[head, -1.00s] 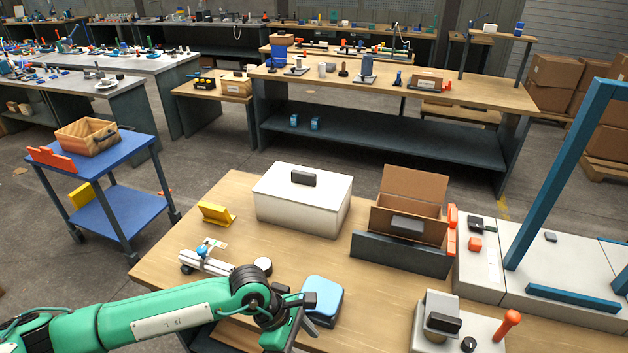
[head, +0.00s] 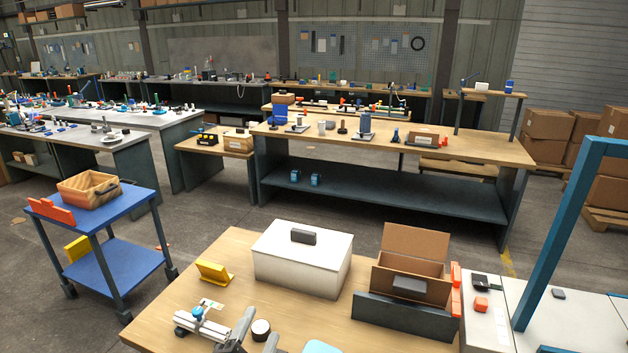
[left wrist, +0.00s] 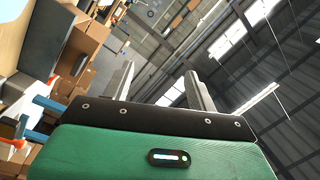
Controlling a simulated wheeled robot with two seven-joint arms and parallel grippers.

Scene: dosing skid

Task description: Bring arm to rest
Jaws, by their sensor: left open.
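My left gripper (head: 262,325) shows at the bottom edge of the head view, its two grey fingers pointing upward in front of the wooden table (head: 215,327). In the left wrist view the fingers (left wrist: 160,70) stand wide apart with nothing between them. They point toward the roof and its lights. The green arm behind the gripper is cut off below the head view. My right gripper is not in view.
The table bears a white lidded box (head: 300,268), an open cardboard box (head: 412,268), a yellow bracket (head: 214,273) and a white-and-blue fixture (head: 200,322). A blue cart (head: 120,255) stands at left. A blue frame post (head: 560,235) rises at right.

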